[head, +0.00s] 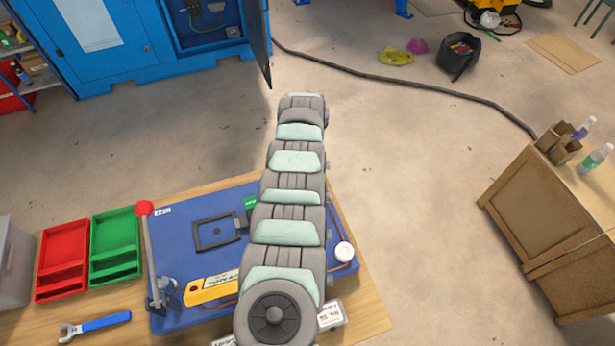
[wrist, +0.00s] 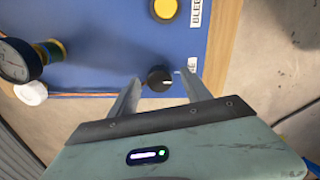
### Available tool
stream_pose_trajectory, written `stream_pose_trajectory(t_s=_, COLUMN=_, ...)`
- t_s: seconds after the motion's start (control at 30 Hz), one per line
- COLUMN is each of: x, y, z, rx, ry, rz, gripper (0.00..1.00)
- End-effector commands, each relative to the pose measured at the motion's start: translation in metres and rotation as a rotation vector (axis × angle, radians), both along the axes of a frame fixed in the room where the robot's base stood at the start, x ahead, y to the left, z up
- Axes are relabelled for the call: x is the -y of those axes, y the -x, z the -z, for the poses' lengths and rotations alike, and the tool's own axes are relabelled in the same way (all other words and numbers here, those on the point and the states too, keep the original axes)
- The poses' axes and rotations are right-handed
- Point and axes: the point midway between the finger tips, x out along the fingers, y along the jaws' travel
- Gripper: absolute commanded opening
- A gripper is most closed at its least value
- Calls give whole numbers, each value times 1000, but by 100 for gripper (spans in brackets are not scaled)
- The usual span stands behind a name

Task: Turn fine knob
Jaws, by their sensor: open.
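A black round knob (wrist: 157,84) with a white pointer mark sits near the edge of the blue panel (wrist: 105,50) in the wrist view. My gripper (wrist: 160,76) is open, with one finger on each side of the knob. Gaps show between the fingers and the knob, and its depth relative to the fingertips is unclear. In the head view my arm covers part of the blue panel (head: 185,240), and the knob and gripper are hidden.
The wrist view shows a yellow button (wrist: 165,8), a dial gauge (wrist: 18,60) and a white cap (wrist: 30,93). In the head view a red-knobbed lever (head: 144,208) stands on the panel. Red (head: 62,262) and green (head: 115,246) trays and a blue-handled wrench (head: 95,326) lie left.

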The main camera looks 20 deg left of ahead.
Motion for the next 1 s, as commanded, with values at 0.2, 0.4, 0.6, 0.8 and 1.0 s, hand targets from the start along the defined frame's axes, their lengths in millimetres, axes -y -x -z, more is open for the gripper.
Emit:
stream_pose_trajectory(t_s=0.2, x=0, y=0, z=0, rx=0, ry=0, rz=0, gripper=43)
stream_pose_trajectory(t_s=0.4, x=0, y=0, z=0, rx=0, ry=0, rz=0, gripper=26)
stream_pose_trajectory(t_s=0.6, x=0, y=0, z=0, rx=0, ry=0, rz=0, gripper=10)
stream_pose_trajectory(t_s=0.8, x=0, y=0, z=0, rx=0, ry=0, rz=0, gripper=0)
stream_pose_trajectory(t_s=1.0, x=0, y=0, z=0, rx=0, ry=0, rz=-14, gripper=0)
